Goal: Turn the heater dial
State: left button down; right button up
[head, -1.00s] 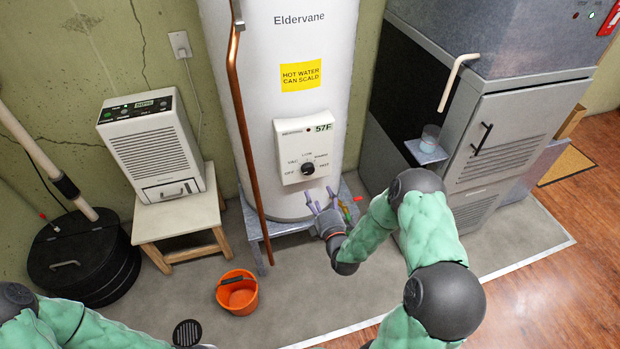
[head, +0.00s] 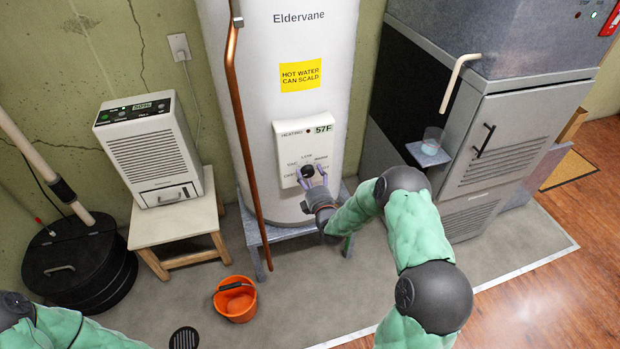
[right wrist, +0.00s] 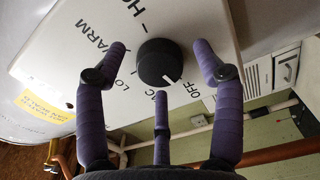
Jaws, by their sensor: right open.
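The heater dial (head: 307,171) is a round black knob on the white control panel (head: 290,146) of the tall white water heater (head: 310,45). In the right wrist view the dial (right wrist: 157,62) has a white pointer mark at its lower edge, near the partly hidden VAC label. My right gripper (head: 313,179) is at the dial's front. In the wrist view its purple fingers (right wrist: 159,66) are open, one on each side of the dial with gaps, and a third below. Contact is not visible. My left arm enters at the lower left; its gripper is out of view.
A copper pipe (head: 240,120) runs down the heater's left front. A dehumidifier (head: 150,150) stands on a wooden stool at left. An orange bucket (head: 236,299) is on the floor. A grey furnace cabinet (head: 485,140) with a small shelf stands to the right.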

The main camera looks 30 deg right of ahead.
jog(key=c, duration=1.1)
jog(key=shift+c, duration=0.2)
